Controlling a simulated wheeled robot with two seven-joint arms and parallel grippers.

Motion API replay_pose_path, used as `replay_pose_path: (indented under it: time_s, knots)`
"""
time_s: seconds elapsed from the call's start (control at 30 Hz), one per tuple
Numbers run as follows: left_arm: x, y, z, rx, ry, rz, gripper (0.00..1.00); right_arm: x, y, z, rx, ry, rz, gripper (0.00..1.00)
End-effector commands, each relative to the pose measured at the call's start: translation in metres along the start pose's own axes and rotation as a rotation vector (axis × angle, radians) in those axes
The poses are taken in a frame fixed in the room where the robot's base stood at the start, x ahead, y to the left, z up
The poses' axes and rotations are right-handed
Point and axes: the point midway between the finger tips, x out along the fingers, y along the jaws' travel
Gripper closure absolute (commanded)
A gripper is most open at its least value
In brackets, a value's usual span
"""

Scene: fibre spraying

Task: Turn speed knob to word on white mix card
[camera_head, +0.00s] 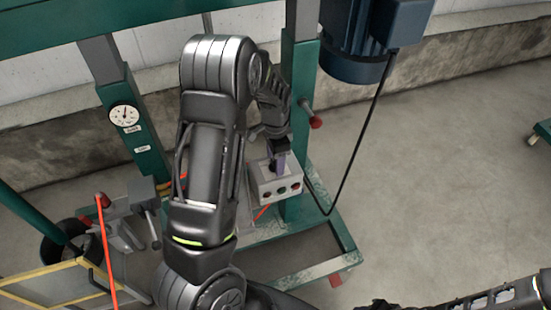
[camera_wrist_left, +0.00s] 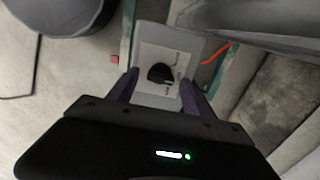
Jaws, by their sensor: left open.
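The speed knob (camera_wrist_left: 160,73) is a black round dial on a pale plate of the grey control box, seen in the left wrist view. The control box (camera_head: 266,184) sits on the green machine frame in the head view, with several small buttons on its front; its knob is hidden there by my gripper. My left gripper (camera_head: 280,165) is at the top of the box. In the left wrist view its open fingers (camera_wrist_left: 158,90) stand on either side of the knob, apart from it. Small marks around the knob are too blurred to read. I cannot make out the white mix card.
A green post (camera_head: 298,110) with a red-tipped lever (camera_head: 315,121) stands close behind my gripper. A blue motor (camera_head: 352,45) with a hanging black cable is to the right. A dial gauge (camera_head: 124,115) is at left.

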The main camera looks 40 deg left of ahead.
Motion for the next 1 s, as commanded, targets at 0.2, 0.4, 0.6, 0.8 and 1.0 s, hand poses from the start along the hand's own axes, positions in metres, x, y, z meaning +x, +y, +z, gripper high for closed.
replay_pose_path:
  time_s: [0.2,0.4,0.6,0.8,1.0]
  knots:
    - [-0.0002,0.0,-0.0001,0.0,0.0,0.0,0.57,0.0,0.0,0.0,0.0,0.0,0.0,0.64]
    - [-0.0003,0.0,-0.0001,0.001,0.0,0.0,0.74,0.0,0.0,0.0,0.0,0.0,0.0,0.64]
    - [-0.0004,0.0,-0.0001,0.001,0.0,0.0,0.9,0.0,0.0,0.0,0.0,0.0,0.0,0.64]
    - [-0.0005,-0.0001,-0.0001,0.001,0.0,0.0,1.0,0.0,0.0,0.0,0.0,0.0,0.0,0.64]
    - [-0.0004,-0.0002,-0.0001,-0.009,0.0,-0.001,1.0,0.0004,0.0002,0.0,0.0,0.0,0.0,0.64]
